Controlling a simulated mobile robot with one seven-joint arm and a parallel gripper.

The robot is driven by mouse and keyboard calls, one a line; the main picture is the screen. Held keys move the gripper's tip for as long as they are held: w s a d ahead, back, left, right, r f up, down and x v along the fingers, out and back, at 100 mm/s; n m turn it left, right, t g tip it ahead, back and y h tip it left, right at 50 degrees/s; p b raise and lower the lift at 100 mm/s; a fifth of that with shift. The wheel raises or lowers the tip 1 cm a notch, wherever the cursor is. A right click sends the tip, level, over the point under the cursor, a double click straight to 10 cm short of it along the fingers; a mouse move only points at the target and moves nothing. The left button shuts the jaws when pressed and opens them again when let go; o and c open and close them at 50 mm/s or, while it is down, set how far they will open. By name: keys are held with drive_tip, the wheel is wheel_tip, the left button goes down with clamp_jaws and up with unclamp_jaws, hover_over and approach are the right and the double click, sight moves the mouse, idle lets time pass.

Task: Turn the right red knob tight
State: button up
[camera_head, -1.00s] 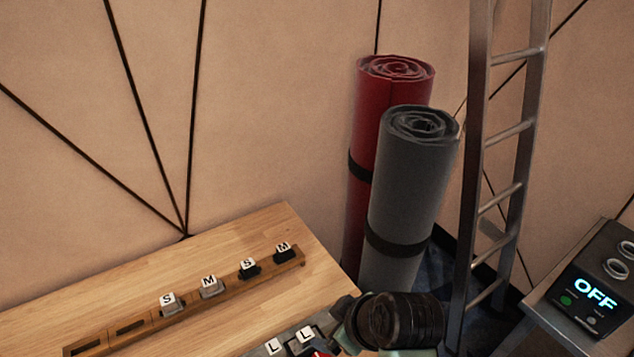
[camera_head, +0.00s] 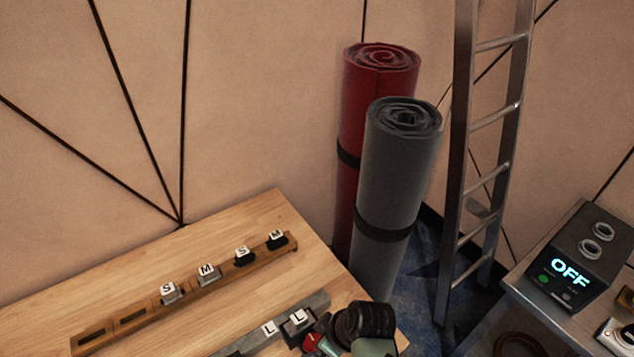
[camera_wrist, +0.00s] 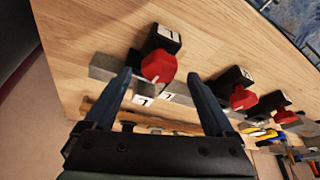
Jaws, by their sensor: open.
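In the wrist view, several red knobs sit on black blocks in a row. The nearest red knob (camera_wrist: 158,67) is at the left end, with a second red knob (camera_wrist: 243,97) and a third red knob (camera_wrist: 286,116) further right. My gripper (camera_wrist: 159,77) is open, its two blue fingers apart, one on each side of the nearest knob in the picture. I cannot tell whether they touch it. In the head view, a red knob (camera_head: 312,341) shows partly beside my dark wrist; my fingertips are hidden there.
A wooden table (camera_head: 250,225) carries a wooden rack (camera_head: 135,322) with small S and M labelled blocks. A grey metal bar (camera_head: 240,345) lies nearer. A grey rolled mat (camera_head: 395,180), a red rolled mat (camera_head: 352,100), a ladder (camera_head: 455,180) and an OFF box (camera_head: 575,268) stand beyond.

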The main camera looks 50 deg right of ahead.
drive_tip(key=shift+x, duration=0.9)
drive_tip(key=c, duration=1.4)
